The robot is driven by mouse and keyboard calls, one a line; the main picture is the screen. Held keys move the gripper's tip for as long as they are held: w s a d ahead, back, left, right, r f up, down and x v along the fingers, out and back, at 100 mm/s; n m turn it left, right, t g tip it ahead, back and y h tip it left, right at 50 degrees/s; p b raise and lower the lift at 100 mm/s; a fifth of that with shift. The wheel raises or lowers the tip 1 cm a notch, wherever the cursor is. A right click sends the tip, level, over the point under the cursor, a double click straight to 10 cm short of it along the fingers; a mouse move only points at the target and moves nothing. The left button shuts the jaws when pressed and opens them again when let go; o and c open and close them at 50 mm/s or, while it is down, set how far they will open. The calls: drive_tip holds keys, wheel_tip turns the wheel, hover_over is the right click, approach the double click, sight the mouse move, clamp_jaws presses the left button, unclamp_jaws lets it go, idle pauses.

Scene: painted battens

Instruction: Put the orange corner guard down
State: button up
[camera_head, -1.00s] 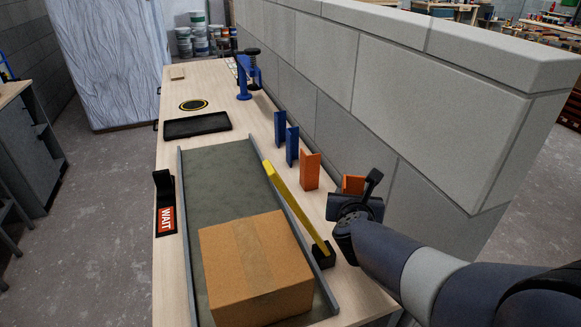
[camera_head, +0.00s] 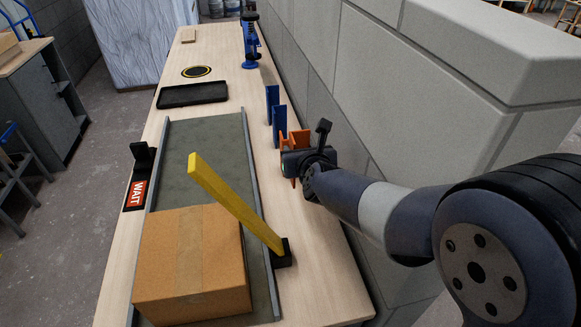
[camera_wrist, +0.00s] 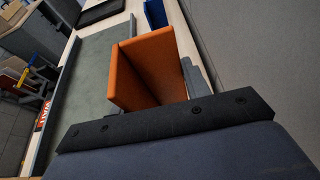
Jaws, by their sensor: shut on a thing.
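My gripper (camera_head: 292,160) is shut on an orange corner guard (camera_wrist: 148,72), a V-shaped piece that fills the middle of the wrist view. In the head view, orange (camera_head: 297,140) shows around the dark jaws, near the wall side of the table. I cannot tell there which orange belongs to the held guard and which to a second one standing behind. The lower end of the held guard is hidden, so I cannot tell whether it touches the table.
Blue guards (camera_head: 279,125) stand just beyond my gripper, and a grey block wall (camera_head: 400,120) rises close on the right. A yellow bar (camera_head: 235,205) slants above a conveyor (camera_head: 205,150) with a cardboard box (camera_head: 190,265). A black tray (camera_head: 192,95) lies farther back.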

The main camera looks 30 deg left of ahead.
wheel_tip(320, 180, down, 9)
drive_tip(key=shift+f, duration=0.15)
drive_tip(key=shift+f+b, duration=0.15)
drive_tip(key=shift+b, duration=0.2)
drive_tip(key=o, duration=1)
drive_tip(key=shift+r+p, duration=0.3)
drive_tip(key=shift+p, duration=0.25)
drive_tip(key=shift+s+d+b, duration=0.25)
drive_tip(key=shift+s+b, duration=0.05)
drive_tip(key=b+v, duration=0.1)
drive_tip(key=v, duration=1)
drive_tip(key=shift+r+b, duration=0.15)
drive_tip(key=shift+b, duration=0.2)
